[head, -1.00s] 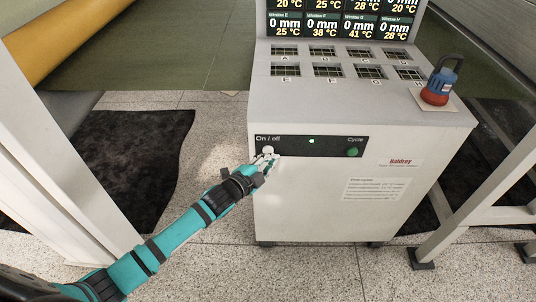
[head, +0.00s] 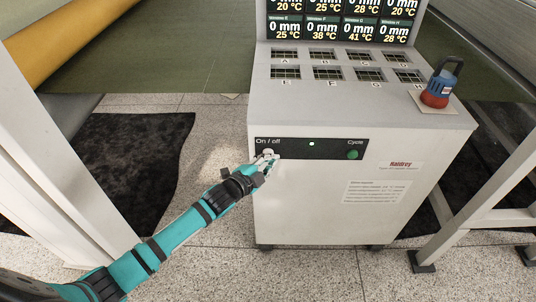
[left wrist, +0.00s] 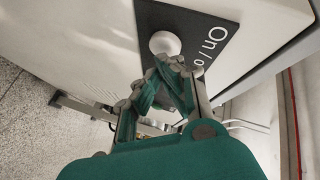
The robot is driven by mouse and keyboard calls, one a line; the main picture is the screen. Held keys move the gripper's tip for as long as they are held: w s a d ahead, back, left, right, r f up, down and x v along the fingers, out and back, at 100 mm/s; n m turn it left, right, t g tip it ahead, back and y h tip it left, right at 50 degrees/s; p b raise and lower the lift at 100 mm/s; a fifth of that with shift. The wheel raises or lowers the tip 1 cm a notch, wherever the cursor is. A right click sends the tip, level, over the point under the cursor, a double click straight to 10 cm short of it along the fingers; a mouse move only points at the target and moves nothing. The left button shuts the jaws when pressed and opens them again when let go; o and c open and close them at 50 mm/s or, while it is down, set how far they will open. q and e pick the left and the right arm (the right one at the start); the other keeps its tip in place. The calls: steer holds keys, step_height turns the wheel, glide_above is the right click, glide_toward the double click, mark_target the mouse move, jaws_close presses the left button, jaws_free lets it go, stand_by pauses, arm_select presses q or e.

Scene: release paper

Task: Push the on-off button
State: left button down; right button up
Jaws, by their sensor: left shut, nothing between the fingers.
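The white round on-off button (left wrist: 165,43) sits on a black panel strip beside the "On / off" label on the front of a light grey machine (head: 320,205). In the head view the button (head: 268,153) is partly covered by my left gripper. My left gripper (head: 267,162) is shut and empty, its fingertips at or very near the button. In the left wrist view the closed fingertips (left wrist: 168,62) overlap the button's lower edge; I cannot tell whether they touch it. My right gripper is not in view.
A green Cycle button (head: 354,154) and a small lit indicator (head: 311,144) share the panel. A red and blue object (head: 441,84) stands on the machine top. White frame posts stand at both sides. Speckled floor (head: 222,125) is free left of the machine.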

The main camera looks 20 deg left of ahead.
arm_select(q)
steer(key=shift+w, duration=0.15)
stand_by(0.5)
steer(key=shift+w+a, duration=0.1)
steer(key=shift+w, duration=0.15)
steer(key=shift+s, duration=0.1)
steer(key=shift+s+p, duration=0.3)
steer(key=shift+p, duration=0.05)
stand_by(0.3)
steer(key=s+d+p, duration=0.1)
steer(key=s+p, duration=0.2)
steer(key=s, duration=0.2)
steer(key=shift+s+d, duration=0.4)
